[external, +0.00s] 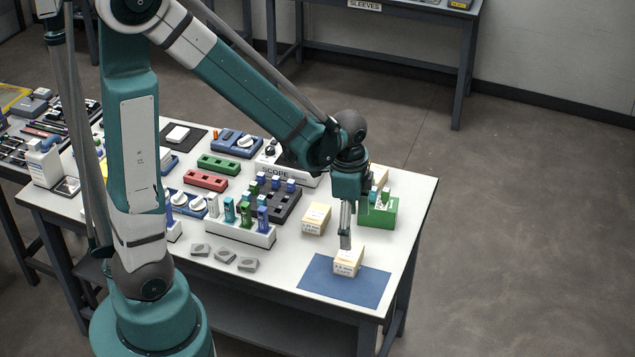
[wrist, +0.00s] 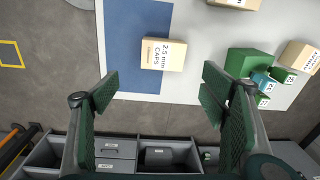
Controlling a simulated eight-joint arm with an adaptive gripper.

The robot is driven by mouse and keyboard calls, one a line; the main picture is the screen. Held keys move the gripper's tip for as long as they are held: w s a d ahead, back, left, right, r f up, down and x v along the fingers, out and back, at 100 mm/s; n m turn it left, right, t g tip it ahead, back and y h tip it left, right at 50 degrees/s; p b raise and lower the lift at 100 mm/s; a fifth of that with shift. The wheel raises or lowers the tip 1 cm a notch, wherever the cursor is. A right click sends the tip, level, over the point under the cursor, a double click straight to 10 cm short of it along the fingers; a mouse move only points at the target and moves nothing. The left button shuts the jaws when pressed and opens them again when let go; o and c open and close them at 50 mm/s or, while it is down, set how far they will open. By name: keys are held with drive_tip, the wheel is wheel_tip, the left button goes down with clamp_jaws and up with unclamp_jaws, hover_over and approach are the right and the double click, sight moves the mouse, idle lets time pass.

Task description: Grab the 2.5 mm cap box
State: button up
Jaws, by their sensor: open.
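The cream 2.5 mm cap box (external: 348,261) sits on the blue mat (external: 315,277) at the front right of the white table. In the wrist view the box (wrist: 163,53) shows its "2.5 mm CAPS" label and overlaps the mat's edge (wrist: 125,35). My gripper (external: 345,241) points down just above or beside the box; the exact gap is hard to tell. In the wrist view my gripper (wrist: 160,92) has its two green finger pads wide apart with nothing between them. The box lies beyond the fingertips there.
A second cream box (external: 316,218) stands behind the mat. A green bin (external: 382,214) with small items is near the right table edge. A white rack (external: 240,233) of upright connectors and several grey pieces (external: 223,256) are to the left.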

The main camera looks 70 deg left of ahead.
drive_tip(key=m, duration=0.1)
hover_over(349, 253)
drive_tip(key=shift+g, duration=0.4)
drive_tip(key=shift+f+b, duration=0.4)
drive_tip(key=shift+f, duration=2)
drive_tip(key=shift+f, duration=1.3)
drive_tip(key=shift+b, duration=0.3)
drive_tip(key=shift+f+b, duration=0.7)
drive_tip(key=shift+f, duration=1.85)
drive_tip(key=c, duration=1)
